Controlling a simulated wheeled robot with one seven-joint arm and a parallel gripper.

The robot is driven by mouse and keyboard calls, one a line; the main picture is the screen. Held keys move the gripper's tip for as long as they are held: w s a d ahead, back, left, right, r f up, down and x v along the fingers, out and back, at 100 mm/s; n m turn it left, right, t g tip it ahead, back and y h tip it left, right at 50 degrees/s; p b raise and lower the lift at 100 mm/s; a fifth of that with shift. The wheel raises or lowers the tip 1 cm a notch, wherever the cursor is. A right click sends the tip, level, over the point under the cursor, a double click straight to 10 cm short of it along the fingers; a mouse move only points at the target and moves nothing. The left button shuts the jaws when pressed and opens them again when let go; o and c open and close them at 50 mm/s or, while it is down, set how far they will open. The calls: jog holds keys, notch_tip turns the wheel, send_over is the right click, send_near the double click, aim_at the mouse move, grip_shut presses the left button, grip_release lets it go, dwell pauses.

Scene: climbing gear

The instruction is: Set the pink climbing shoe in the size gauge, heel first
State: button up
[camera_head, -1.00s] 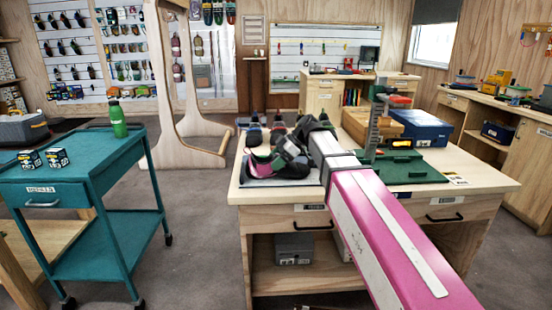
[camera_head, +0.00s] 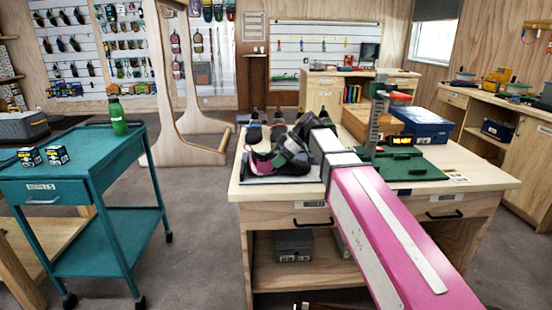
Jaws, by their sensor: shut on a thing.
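The pink climbing shoe (camera_head: 262,166) is at the left of the wooden workbench, over a grey mat; only pink and dark parts show beside my gripper. My gripper (camera_head: 281,157) is dark, reaches down at the shoe and is shut on it. The fingers and much of the shoe hide each other, so I cannot tell whether the shoe still touches the mat or which way its heel points. The size gauge (camera_head: 375,128) stands right of my arm, with an upright metal post, a red-and-green part at its top and a green base.
Several dark shoes (camera_head: 254,132) stand behind my gripper on the workbench (camera_head: 480,184). A blue box (camera_head: 420,124) is behind the gauge. A teal cart (camera_head: 105,160) with a green bottle (camera_head: 118,118) stands left.

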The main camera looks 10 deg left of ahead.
jog(key=shift+s+d+f, duration=0.2)
jog(key=shift+d+f, duration=0.1)
jog(key=shift+f, duration=0.15)
jog(key=shift+c, duration=1)
jog(key=o, duration=1.4)
jog(key=shift+w, duration=0.1)
jog(key=shift+r, duration=0.1)
